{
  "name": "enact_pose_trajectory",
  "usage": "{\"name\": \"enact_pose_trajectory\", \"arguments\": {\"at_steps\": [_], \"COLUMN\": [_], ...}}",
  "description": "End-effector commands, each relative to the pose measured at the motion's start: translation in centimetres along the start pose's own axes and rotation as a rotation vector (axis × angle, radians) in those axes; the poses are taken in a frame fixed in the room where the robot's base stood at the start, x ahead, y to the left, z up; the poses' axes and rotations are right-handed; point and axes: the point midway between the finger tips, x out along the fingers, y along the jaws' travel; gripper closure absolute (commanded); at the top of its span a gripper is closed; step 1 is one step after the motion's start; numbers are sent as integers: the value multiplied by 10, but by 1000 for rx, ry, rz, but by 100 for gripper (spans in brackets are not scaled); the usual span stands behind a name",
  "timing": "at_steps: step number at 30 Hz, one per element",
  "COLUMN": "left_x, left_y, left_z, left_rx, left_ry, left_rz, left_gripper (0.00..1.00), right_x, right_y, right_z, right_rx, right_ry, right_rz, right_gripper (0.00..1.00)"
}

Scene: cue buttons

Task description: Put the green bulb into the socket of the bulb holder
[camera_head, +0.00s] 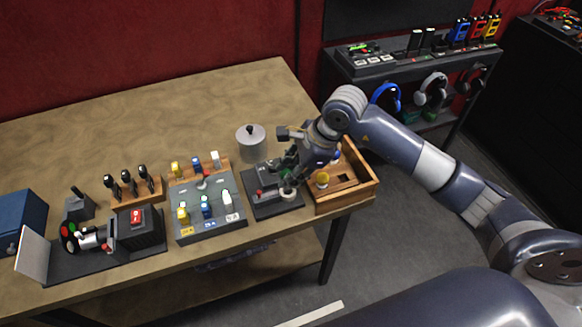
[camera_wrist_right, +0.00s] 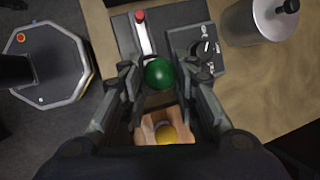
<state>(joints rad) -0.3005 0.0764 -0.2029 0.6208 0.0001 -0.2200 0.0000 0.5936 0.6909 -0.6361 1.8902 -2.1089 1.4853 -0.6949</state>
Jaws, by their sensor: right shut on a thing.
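My right gripper (camera_head: 285,168) reaches in from the right, over the bulb holder. The bulb holder (camera_head: 262,207) is a dark base with a red-ended lever, near the table's front right. In the right wrist view the green bulb (camera_wrist_right: 159,73) sits between the two fingers of my right gripper (camera_wrist_right: 160,85), which is shut on it. The holder (camera_wrist_right: 183,18) also shows there, beyond the bulb. The green bulb's lower end and the socket are mostly hidden, so I cannot tell whether they touch. My left gripper is not in view.
A wooden box (camera_head: 349,197) with a yellow bulb (camera_head: 322,179) stands right of the holder at the table edge. A grey lidded pot (camera_head: 251,144) stands behind. A grey panel with switches (camera_head: 211,230) stands to the left. The back of the table is clear.

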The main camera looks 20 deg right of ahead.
Motion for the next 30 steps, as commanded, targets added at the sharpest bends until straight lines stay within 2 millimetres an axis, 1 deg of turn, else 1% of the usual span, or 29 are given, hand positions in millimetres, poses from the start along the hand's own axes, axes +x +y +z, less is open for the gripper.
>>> {"name": "enact_pose_trajectory", "arguments": {"at_steps": [3,6,16,30], "left_x": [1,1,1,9], "left_y": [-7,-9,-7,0], "left_z": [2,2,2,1], "left_rx": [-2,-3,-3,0], "left_ry": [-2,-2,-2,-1], "left_rz": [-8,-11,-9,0], "left_gripper": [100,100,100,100], "right_x": [3,3,3,4], "right_y": [1,0,1,1], "right_z": [-1,-1,-1,-1], "right_rx": [0,0,0,0], "right_ry": [-1,-1,-1,-1], "right_rz": [0,0,0,0], "right_gripper": [89,89,89,89]}}
